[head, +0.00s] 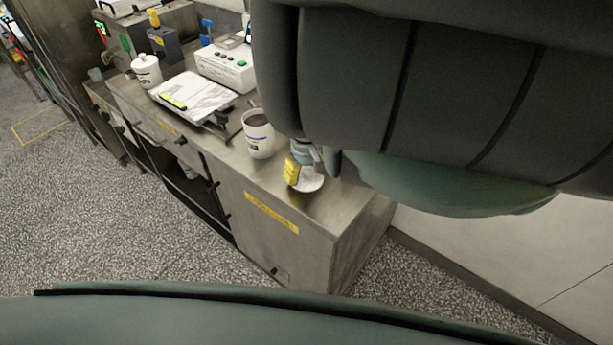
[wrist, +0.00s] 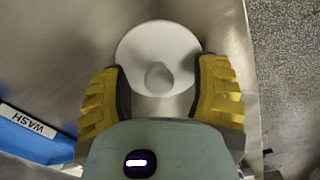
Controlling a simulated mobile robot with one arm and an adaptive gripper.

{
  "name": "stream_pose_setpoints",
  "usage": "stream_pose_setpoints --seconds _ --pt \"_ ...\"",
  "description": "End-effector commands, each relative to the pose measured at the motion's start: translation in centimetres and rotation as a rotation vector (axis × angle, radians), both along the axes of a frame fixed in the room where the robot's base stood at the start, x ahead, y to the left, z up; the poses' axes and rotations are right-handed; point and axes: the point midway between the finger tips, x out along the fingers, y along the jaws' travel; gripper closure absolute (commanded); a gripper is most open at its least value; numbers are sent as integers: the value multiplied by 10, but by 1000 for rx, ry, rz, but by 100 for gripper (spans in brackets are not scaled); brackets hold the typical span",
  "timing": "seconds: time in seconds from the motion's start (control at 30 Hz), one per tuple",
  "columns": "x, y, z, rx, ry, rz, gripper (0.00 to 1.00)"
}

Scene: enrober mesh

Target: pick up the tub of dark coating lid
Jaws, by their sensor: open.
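The lid (wrist: 158,45) is a white round disc with a raised knob (wrist: 158,76) in its middle. It lies on the steel counter, and in the head view its white edge (head: 311,183) shows under my gripper. My gripper (wrist: 158,92) is open, with one yellow-padded finger on each side of the knob. It also shows in the head view (head: 293,172), above the lid. I cannot tell whether the fingers touch the lid. The open white tub (head: 258,137) with dark coating inside stands on the counter to the left of the lid.
The steel counter (head: 230,151) ends close to the lid. A blue container marked WASH (wrist: 35,135) is at the lower left of the wrist view. My arm hides the back right.

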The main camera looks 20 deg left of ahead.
Motion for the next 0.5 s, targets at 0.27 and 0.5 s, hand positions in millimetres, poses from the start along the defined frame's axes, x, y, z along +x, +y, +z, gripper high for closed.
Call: stream_pose_setpoints --seconds 0.27,0.5 --pt "0 -1 -4 -4 1 0 39" --pt "0 -1 -3 -3 0 -1 50"
